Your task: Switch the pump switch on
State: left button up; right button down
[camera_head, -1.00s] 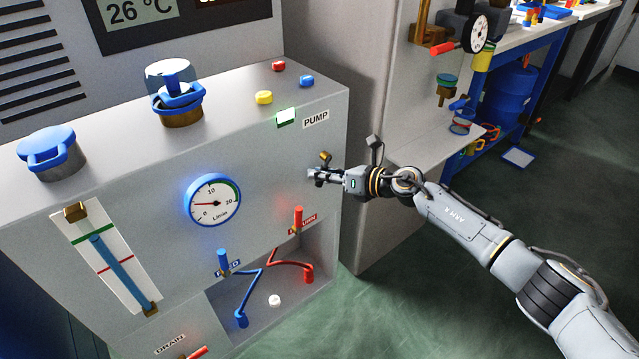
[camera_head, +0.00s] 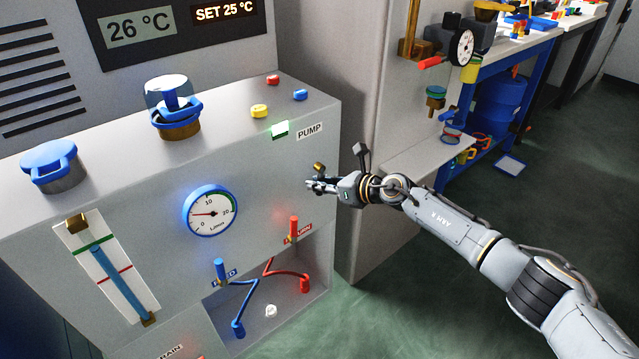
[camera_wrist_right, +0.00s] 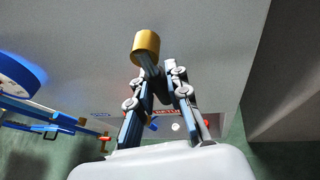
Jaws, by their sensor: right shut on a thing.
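The pump switch (camera_head: 319,167) is a small lever with a brass tip on the grey front panel, below the PUMP label (camera_head: 310,131). In the right wrist view its brass tip (camera_wrist_right: 146,42) stands above the fingers, on a dark stem running down to them. My right gripper (camera_head: 313,185) is at the panel and shut on this lever; it also shows in the right wrist view (camera_wrist_right: 160,90). The fingers partly hide the stem and its base. A lit green-white indicator (camera_head: 279,130) is beside the label. My left gripper is out of view.
A round flow gauge (camera_head: 211,211) is left of my gripper, its needle pointing left at a low reading. Blue (camera_head: 220,268) and red (camera_head: 294,228) handles stand by the recess below. A grey column and shelf (camera_head: 425,160) lie behind my right arm.

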jog(key=c, duration=1.3)
grip_release()
jog(key=shift+d, duration=0.1)
jog(key=v, duration=1.2)
